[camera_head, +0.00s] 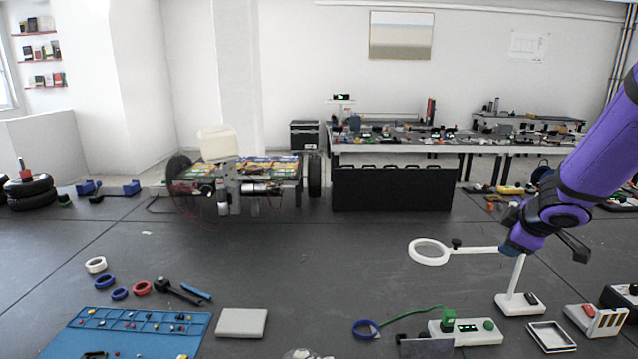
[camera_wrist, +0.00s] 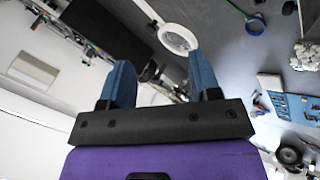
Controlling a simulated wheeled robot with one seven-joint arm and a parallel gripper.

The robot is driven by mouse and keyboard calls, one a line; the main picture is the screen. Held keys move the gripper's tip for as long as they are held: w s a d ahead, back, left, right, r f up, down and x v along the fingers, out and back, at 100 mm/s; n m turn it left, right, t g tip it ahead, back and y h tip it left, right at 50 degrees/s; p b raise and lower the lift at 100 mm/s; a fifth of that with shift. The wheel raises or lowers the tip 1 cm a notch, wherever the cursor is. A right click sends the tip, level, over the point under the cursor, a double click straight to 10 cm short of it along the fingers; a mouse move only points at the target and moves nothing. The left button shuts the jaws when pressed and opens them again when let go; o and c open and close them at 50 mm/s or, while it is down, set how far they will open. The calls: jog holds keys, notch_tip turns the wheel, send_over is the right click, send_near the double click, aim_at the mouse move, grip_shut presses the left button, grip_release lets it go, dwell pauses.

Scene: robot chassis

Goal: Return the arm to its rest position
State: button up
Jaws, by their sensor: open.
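My purple arm comes in from the right edge of the head view. My gripper (camera_head: 511,240) hangs tilted over the right side of the floor, near the white ring magnifier's stand (camera_head: 518,285). In the wrist view my gripper (camera_wrist: 161,72) shows two blue fingers spread wide apart, with nothing held between them. I cannot tell from these views how far the fingers are from the magnifier's arm (camera_head: 478,250).
A wheeled robot chassis (camera_head: 250,187) stands at the back left. A blue parts tray (camera_head: 72,341), a grey slab (camera_head: 241,322), colored rings and tools lie at the front left. A white switch box (camera_head: 466,337) and several small items lie front right. The middle floor is clear.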

jog(key=s+a+r+m+h, duration=0.25)
jog(key=s+r+m, duration=0.45)
jog(key=s+r, duration=0.5)
jog(key=s+a+r+m+g+y, duration=0.1)
jog(key=s+a, duration=0.3)
jog(key=s, duration=0.4)
jog(key=s+a+r+m+g+y, duration=0.1)
jog(key=s+a+m+y, duration=0.1)
jog(key=s+a, duration=0.3)
jog(key=s+m, duration=0.1)
jog(key=s, duration=0.2)
jog(key=shift+s+r+g, duration=0.25)
jog(key=shift+r+g, duration=0.05)
jog(key=shift+g, duration=0.1)
